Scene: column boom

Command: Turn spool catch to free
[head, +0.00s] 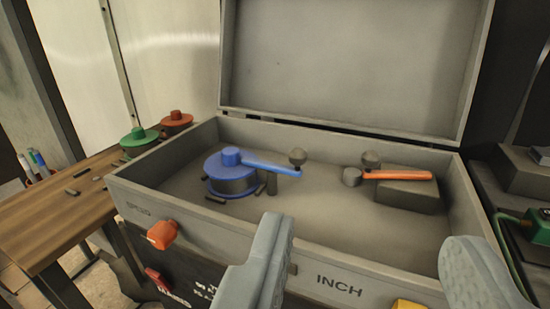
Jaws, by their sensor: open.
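A blue spool (232,183) sits inside the left part of an open grey box (335,266). A blue lever (270,168) runs from its hub to the right and ends by a dark round knob (298,157). An orange lever (398,175) lies over a grey block (405,194) on the right, with dark knobs at its left end. I cannot tell which lever is the spool catch. My gripper (365,240) is open and empty, its two grey fingers wide apart in front of the box's front wall. It appears to touch neither lever.
The raised lid (350,60) stands behind the box. The front wall has an orange knob (162,234), a yellow part (412,305) and the label INCH. Green (139,140) and red (176,123) spools stand on the wooden bench (60,215) at left. The box floor between the levers is clear.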

